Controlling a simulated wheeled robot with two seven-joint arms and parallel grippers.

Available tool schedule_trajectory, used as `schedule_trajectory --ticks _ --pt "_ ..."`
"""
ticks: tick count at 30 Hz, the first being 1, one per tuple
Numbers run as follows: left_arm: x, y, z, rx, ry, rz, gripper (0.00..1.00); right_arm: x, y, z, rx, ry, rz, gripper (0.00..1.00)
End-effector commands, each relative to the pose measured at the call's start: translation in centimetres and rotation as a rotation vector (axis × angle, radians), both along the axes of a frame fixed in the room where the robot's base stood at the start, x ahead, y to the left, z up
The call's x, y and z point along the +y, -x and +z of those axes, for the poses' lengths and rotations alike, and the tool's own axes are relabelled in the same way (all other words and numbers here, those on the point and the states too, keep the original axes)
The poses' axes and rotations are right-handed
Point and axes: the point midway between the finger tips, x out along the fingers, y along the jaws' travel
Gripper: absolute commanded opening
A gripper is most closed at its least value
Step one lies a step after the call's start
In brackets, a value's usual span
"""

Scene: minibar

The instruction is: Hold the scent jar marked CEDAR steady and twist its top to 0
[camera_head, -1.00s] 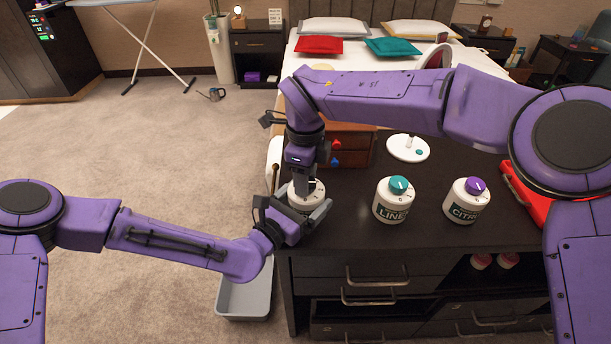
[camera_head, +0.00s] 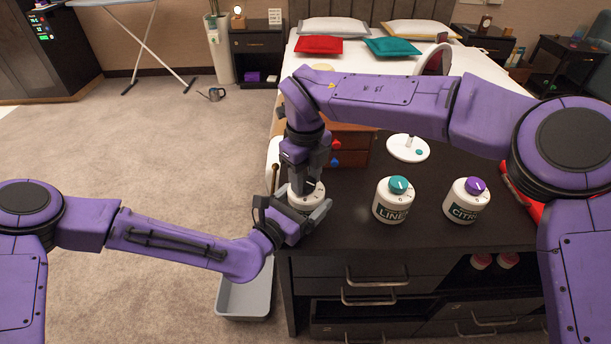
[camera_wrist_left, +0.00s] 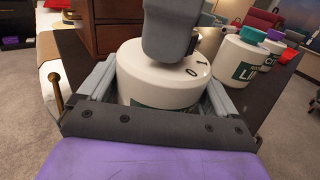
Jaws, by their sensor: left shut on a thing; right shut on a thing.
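A white scent jar (camera_head: 300,201) stands at the near left corner of the dark cabinet top. My left gripper (camera_head: 294,203) is shut around its body from the side. In the left wrist view the jar (camera_wrist_left: 150,84) sits between both fingers, with a "1" and a "0" on its shoulder; its dark label is mostly hidden, so I cannot read the name. My right gripper (camera_head: 306,176) comes down from above and is shut on the jar's top; it also shows in the left wrist view (camera_wrist_left: 168,50) and hides the top and its pointer.
A jar marked LINEN (camera_head: 393,208) with a teal top and a jar marked CITRUS (camera_head: 464,208) with a purple top stand to the right. A grey bin (camera_head: 243,298) is below left.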

Motion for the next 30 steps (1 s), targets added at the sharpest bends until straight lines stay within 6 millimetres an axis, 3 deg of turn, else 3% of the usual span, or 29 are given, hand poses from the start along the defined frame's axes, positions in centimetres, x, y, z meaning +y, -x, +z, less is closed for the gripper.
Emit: schedule_trajectory --ticks 30 --pt "-0.02 0.09 -0.10 0.002 0.000 -0.001 0.55 -0.32 -0.25 0.10 -0.005 -0.001 -0.918 0.12"
